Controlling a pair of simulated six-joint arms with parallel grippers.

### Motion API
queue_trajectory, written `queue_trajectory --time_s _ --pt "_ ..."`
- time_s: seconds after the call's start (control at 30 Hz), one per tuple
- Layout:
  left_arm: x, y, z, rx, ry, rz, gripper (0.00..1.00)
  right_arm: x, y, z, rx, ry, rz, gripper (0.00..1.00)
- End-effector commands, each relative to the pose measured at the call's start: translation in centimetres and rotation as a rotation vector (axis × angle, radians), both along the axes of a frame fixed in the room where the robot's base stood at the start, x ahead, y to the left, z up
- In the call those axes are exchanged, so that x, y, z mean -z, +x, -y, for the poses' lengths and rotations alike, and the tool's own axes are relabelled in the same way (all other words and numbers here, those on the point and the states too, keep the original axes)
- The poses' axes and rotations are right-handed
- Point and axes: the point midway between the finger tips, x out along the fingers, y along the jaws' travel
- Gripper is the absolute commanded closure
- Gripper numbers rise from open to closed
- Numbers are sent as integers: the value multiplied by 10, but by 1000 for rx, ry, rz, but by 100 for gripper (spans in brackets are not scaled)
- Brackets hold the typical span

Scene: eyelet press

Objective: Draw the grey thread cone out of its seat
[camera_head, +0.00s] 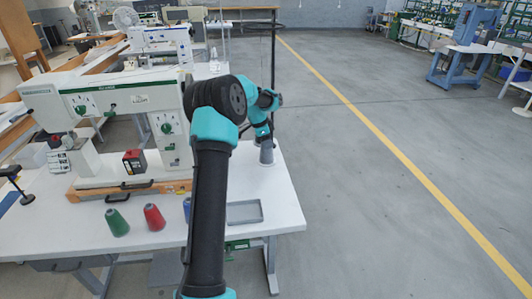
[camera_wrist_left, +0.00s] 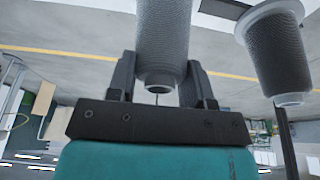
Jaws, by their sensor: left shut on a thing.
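The grey thread cone (camera_head: 266,153) stands at the right end of the white sewing table, narrow end up. My left gripper (camera_head: 264,134) is above it, its fingers around the cone's upper part. The left wrist view, which is upside down, shows the grey cone (camera_wrist_left: 162,40) between the two fingers of the left gripper (camera_wrist_left: 158,82), which is shut on it. The cone's seat is hidden, so I cannot tell whether its base is clear of it. My right gripper is not in view.
A second greyish cone (camera_wrist_left: 275,50) stands close beside the held one, near a dark pole (camera_wrist_left: 286,140). Green (camera_head: 117,222) and red (camera_head: 154,217) cones stand on the table (camera_head: 285,215) near a grey tray (camera_head: 244,212). A sewing machine (camera_head: 110,95) fills the left.

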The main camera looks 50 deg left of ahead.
Motion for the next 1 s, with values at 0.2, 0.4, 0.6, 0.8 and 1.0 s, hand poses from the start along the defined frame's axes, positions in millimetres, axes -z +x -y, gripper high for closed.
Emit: queue_trajectory --time_s 0.2,0.4,0.6,0.8,1.0 --pt "-1 0 0 0 1 1 78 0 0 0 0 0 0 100" --pt "-4 0 0 0 1 1 78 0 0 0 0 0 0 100" --pt "-6 0 0 0 0 0 78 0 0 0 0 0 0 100" --pt "-8 0 0 0 0 0 78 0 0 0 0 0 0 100" --pt "-11 0 0 0 1 1 78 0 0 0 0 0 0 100"
